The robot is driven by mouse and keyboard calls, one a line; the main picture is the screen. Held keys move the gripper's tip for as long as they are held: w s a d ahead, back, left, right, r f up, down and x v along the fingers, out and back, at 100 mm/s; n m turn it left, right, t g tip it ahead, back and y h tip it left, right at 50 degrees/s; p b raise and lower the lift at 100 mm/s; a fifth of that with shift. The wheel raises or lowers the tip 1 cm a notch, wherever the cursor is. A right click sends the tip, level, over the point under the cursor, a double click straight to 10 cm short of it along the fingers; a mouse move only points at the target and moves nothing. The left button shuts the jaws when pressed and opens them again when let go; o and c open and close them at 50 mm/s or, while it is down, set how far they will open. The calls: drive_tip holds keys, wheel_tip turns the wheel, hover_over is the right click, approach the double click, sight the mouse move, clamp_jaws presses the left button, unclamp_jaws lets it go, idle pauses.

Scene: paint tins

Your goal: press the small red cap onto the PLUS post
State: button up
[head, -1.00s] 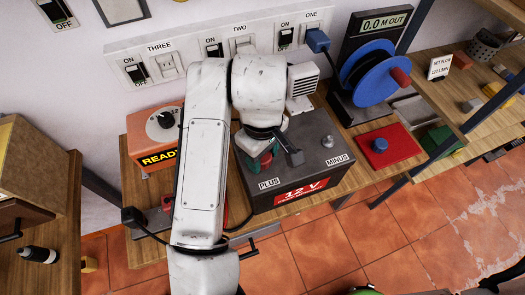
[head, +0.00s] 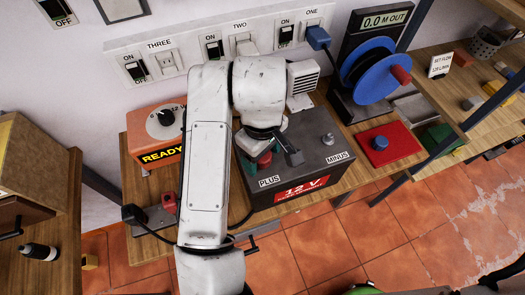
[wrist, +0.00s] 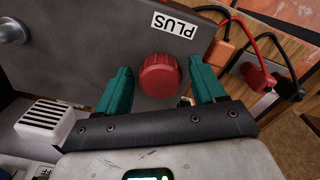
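The small red cap (wrist: 160,77) sits at the edge of the dark grey battery box (wrist: 100,50), close to the PLUS label (wrist: 174,25). My gripper (wrist: 159,66) has its teal fingers apart, one on each side of the cap, with a narrow gap showing on both sides. In the head view my gripper (head: 257,162) is low over the PLUS corner of the box (head: 315,150), and a bit of the red cap (head: 265,158) shows there. The PLUS post itself is hidden, so I cannot tell how far down on it the cap sits.
The MINUS post (head: 328,139) stands bare at the box's right. A white vented block (head: 303,78) is behind it. A red plate with a blue knob (head: 380,143) lies to the right. Cables and red and black clamps (wrist: 255,76) are beside the box. The orange READY unit (head: 158,130) stands left.

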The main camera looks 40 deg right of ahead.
drive_tip(key=shift+o, duration=0.4)
drive_tip(key=shift+r, duration=0.1)
wheel_tip(320, 180, up, 11)
drive_tip(key=p, duration=0.1)
drive_tip(key=shift+f, duration=0.2)
idle(0.5)
